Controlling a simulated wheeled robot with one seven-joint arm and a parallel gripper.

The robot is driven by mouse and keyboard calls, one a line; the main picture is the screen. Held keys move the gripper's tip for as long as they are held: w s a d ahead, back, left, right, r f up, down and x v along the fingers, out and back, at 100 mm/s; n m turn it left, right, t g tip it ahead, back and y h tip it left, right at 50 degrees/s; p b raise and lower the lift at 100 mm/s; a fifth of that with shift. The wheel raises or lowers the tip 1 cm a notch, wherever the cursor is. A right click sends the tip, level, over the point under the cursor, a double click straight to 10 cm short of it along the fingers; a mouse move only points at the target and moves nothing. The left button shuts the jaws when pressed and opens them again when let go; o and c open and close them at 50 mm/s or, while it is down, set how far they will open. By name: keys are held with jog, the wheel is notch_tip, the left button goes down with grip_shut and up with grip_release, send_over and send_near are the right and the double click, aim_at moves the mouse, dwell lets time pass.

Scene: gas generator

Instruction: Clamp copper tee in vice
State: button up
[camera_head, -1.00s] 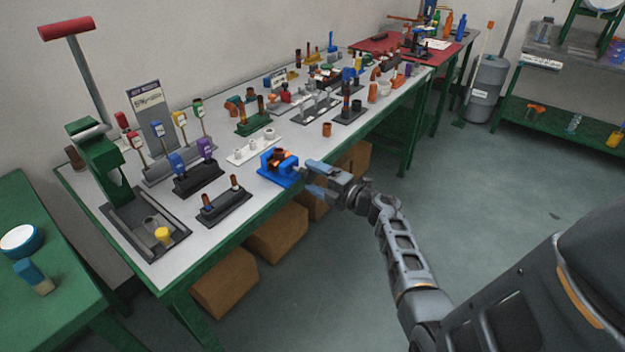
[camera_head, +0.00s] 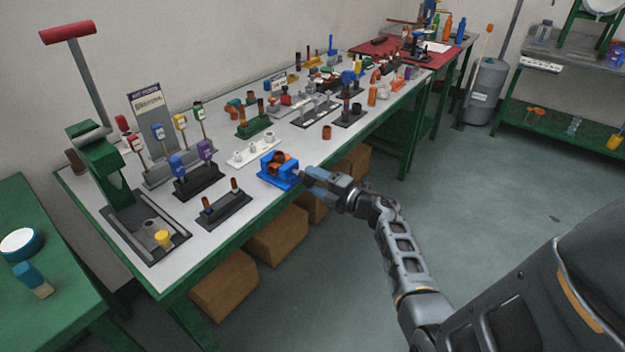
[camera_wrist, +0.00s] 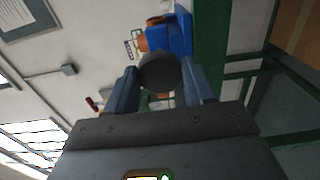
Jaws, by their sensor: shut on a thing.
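The blue vice (camera_head: 283,181) stands at the front edge of the long table; it also shows in the wrist view (camera_wrist: 181,38). The copper tee (camera_head: 279,158) sits at the top of the vice, between its jaws; part of it shows in the wrist view (camera_wrist: 150,40). I cannot tell whether the jaws press on it. My gripper (camera_head: 306,175) is at the vice's right end. In the wrist view its two fingers (camera_wrist: 160,88) are shut on a round dark grey knob (camera_wrist: 160,70) at the end of the vice, which hides part of the vice and tee.
A white rack (camera_head: 252,152) and a dark stand with copper pieces (camera_head: 222,209) stand near the vice. A loose copper fitting (camera_head: 327,132) is behind it. Many other stands crowd the table. Brown boxes (camera_head: 278,236) lie below. The floor to the right is clear.

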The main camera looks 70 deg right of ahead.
jog(key=shift+m+p, duration=1.85)
jog(key=shift+m, duration=0.05)
jog(key=shift+m+p, duration=0.3)
jog(key=shift+m, duration=0.2)
jog(key=shift+m, duration=0.5)
jog(key=o, duration=1.1)
jog(key=shift+c, duration=0.2)
jog(key=shift+f, duration=0.1)
